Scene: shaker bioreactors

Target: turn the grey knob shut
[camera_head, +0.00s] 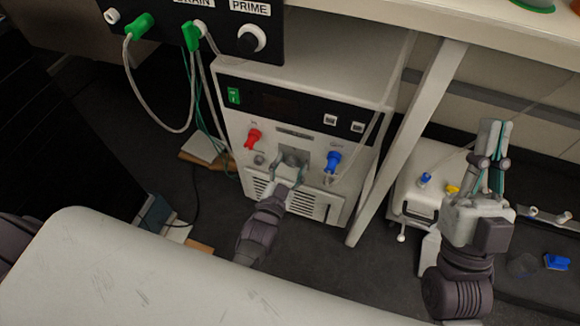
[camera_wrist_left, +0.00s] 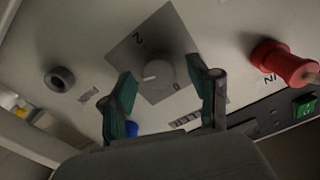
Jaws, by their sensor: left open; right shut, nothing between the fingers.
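The grey knob (camera_wrist_left: 160,72) sits on a grey square dial plate (camera_wrist_left: 181,42) marked 2 and 0 in the left wrist view. A pale pointer mark on the knob faces left in that view, away from the 0. In the head view the dial plate (camera_head: 294,156) is on the front of the white machine, and my left gripper largely hides the knob. My left gripper (camera_head: 290,168) is open, with its teal-padded fingers (camera_wrist_left: 163,82) on either side of the knob; contact cannot be told. My right gripper (camera_head: 494,128) is shut and empty, pointing up at the right.
The white machine (camera_head: 240,125) has a red connector (camera_head: 252,138) left of the dial and a blue connector (camera_head: 333,161) right of it. A table leg (camera_head: 405,140) stands between my arms. Tubes from green connectors (camera_head: 140,26) hang at left.

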